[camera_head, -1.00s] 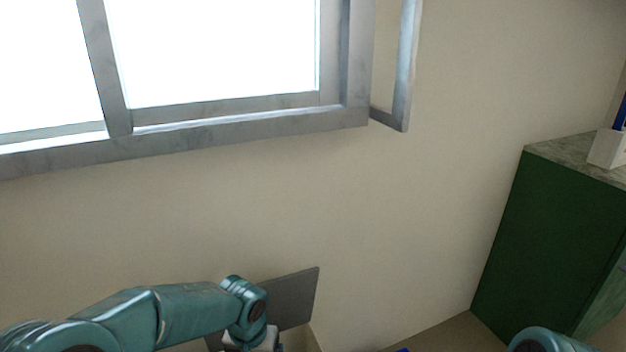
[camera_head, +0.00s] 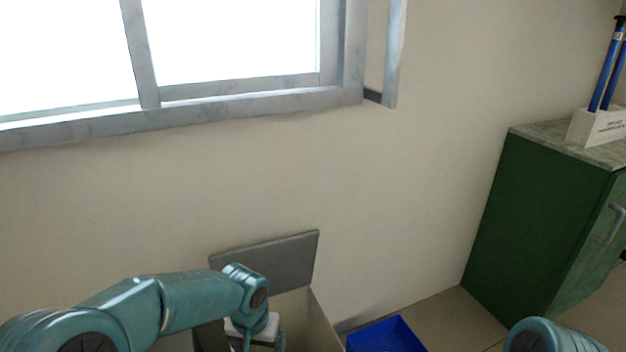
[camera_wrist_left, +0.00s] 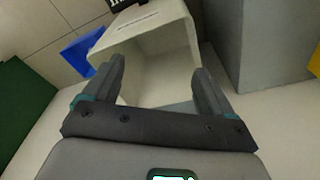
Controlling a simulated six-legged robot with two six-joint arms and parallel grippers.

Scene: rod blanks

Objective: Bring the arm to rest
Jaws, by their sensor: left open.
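My left arm comes in from the lower left in the head view and bends down at the wrist. My left gripper (camera_wrist_left: 158,78) is open and empty in the left wrist view, with its two dark fingers apart. It points down at a beige open box (camera_wrist_left: 152,62), whose inside shows between and beyond the fingers. In the head view the box (camera_head: 322,322) is partly hidden behind my arm, with a raised grey panel (camera_head: 275,261) at its back. Only a teal part of my right arm shows at the lower right; its gripper is out of view.
A blue bin (camera_head: 385,336) stands on the floor right of the beige box. A green cabinet (camera_head: 535,225) at the right carries a white labelled holder (camera_head: 597,128) with blue rods (camera_head: 606,75). A window (camera_head: 220,50) fills the upper left. Floor shows between bin and cabinet.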

